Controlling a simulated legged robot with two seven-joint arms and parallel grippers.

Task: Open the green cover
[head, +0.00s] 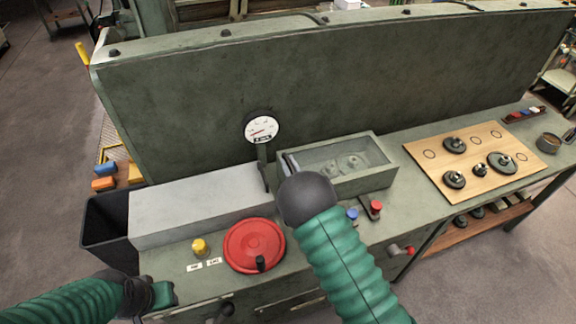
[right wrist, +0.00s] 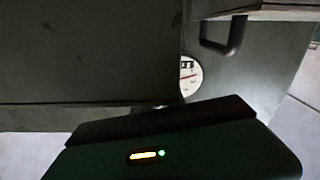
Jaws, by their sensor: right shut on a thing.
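The green box with its cover (head: 384,181) sits on the bench right of the gauge; pale round shapes show inside its rim. My right gripper (head: 291,170) is at the box's front left corner. Its dark wrist hides its fingers and what they hold in the head view. In the right wrist view a dark flat panel (right wrist: 85,50) fills the left, close to the camera; I cannot tell for sure if it is the cover. My left gripper (head: 163,293) is low at the left, by the bench's front edge, away from the box; its jaw opening does not show clearly.
A gauge (head: 262,128) stands left of the box. A grey block (head: 195,203), a red wheel (head: 254,246), and yellow (head: 200,247), blue (head: 352,214) and red (head: 376,207) knobs are near. A wooden board (head: 430,160) lies right. A tall panel (head: 330,75) closes the back.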

